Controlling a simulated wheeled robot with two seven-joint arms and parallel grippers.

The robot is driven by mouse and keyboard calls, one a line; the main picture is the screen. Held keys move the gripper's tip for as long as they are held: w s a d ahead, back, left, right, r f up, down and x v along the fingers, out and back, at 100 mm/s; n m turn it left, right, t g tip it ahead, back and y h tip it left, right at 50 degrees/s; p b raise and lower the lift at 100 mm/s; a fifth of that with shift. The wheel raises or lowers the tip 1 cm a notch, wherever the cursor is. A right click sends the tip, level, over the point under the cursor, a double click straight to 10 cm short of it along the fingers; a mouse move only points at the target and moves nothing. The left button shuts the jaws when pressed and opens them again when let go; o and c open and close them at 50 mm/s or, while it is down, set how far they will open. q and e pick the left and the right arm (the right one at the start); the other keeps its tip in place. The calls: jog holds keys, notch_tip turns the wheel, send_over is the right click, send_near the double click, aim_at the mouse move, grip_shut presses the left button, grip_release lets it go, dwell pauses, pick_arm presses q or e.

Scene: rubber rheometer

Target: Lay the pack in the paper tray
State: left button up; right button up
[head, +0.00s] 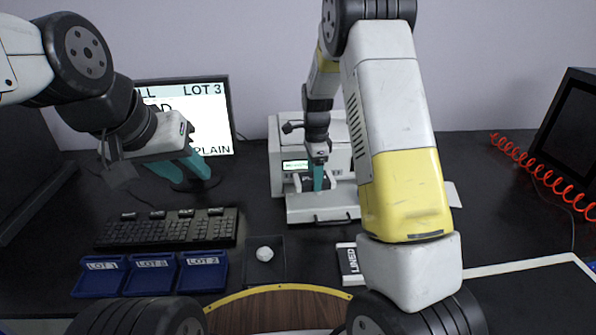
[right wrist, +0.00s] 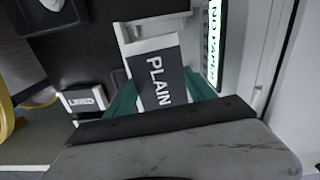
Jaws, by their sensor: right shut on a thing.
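The pack marked PLAIN (right wrist: 158,82) is dark with white letters. In the right wrist view it sits between the teal fingers of my right gripper (right wrist: 160,98), which is shut on it. In the head view my right gripper (head: 318,184) points down over the white paper tray (head: 310,212) at the front of the white machine. The tray's pale edge also shows beyond the pack in the right wrist view (right wrist: 124,35). Whether the pack touches the tray floor is hard to tell. My left gripper (head: 203,171) is in front of the monitor, with its jaw gap unclear.
A pack marked LINED (head: 350,262) lies on the dark table right of a small dark tray with a white lump (head: 264,254). Blue lot bins (head: 150,275) and a keyboard (head: 170,228) are at left. The monitor (head: 205,115) reads LOT 3 and PLAIN. A red coiled cord (head: 540,172) lies at right.

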aim_at(313, 204)
jog(key=shift+w+f+m, duration=0.1)
jog(key=shift+w+m, duration=0.3)
jog(key=shift+w, duration=0.1)
jog(key=shift+f, duration=4.1)
jog(key=o, duration=1.6)
jog(key=shift+s+r, duration=0.7)
jog(key=shift+r, duration=0.5)
jog(key=shift+s+r, duration=0.65)
jog(key=shift+r, duration=0.5)
jog(key=shift+s+r, duration=0.7)
jog(key=shift+r, duration=0.5)
jog(key=shift+d+r, duration=0.1)
